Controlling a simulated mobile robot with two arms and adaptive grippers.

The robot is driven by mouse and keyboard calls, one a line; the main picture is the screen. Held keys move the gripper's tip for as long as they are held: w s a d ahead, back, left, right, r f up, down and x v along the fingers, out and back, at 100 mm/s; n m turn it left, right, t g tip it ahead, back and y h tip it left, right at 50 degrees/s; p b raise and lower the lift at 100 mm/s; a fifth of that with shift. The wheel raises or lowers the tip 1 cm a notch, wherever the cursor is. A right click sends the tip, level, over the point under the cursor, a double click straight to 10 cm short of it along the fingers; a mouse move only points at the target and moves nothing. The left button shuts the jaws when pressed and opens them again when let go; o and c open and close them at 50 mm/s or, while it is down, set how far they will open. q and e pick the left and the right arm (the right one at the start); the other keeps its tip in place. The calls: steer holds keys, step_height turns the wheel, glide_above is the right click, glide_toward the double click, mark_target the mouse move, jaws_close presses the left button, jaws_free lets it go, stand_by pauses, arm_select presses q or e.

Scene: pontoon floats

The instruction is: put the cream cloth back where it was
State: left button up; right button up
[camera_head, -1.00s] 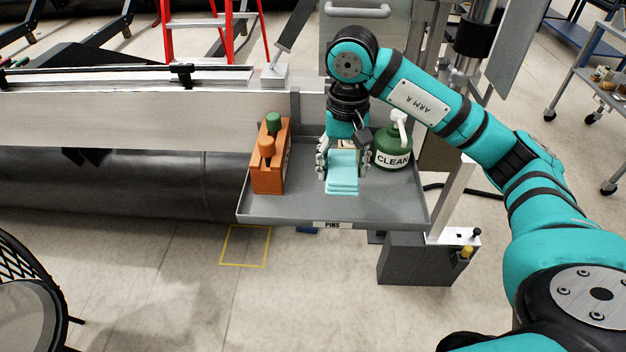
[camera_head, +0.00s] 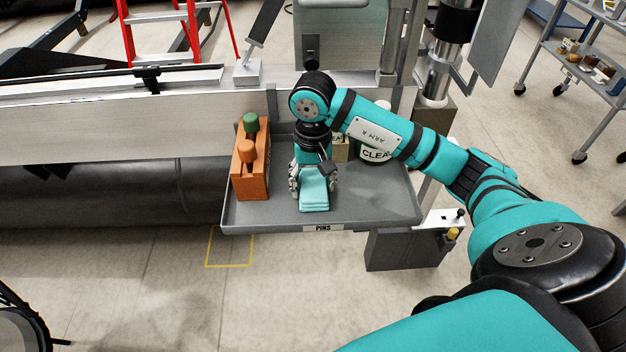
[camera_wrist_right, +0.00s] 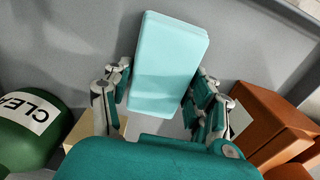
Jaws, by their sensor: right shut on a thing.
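A folded pale aqua cloth (camera_head: 314,196) is at the middle of the grey tray (camera_head: 375,208), with its near end toward the tray's front edge. In the right wrist view the cloth (camera_wrist_right: 170,60) lies between my fingers. My right gripper (camera_head: 313,184) points down and is shut on this cloth, one finger at each side. I cannot tell whether the cloth touches the tray. I see no cloth that is clearly cream. My left gripper is not in view.
An orange block with green and orange knobs (camera_head: 248,172) stands on the tray's left. A green bottle marked CLEAN (camera_head: 375,155) stands behind on the right, partly hidden by my arm, beside a cream box (camera_head: 340,149). The tray's right front is clear.

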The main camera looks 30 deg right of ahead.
mark_target(313, 182)
steer(key=shift+f, duration=0.2)
steer(key=o, duration=1.1)
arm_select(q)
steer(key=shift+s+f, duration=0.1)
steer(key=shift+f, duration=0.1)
arm_select(e)
steer(key=shift+r, duration=0.1)
steer(key=shift+r, duration=0.55)
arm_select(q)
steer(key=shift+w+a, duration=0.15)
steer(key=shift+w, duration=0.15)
arm_select(e)
step_height(313, 182, up, 11)
steer(key=shift+r, duration=0.1)
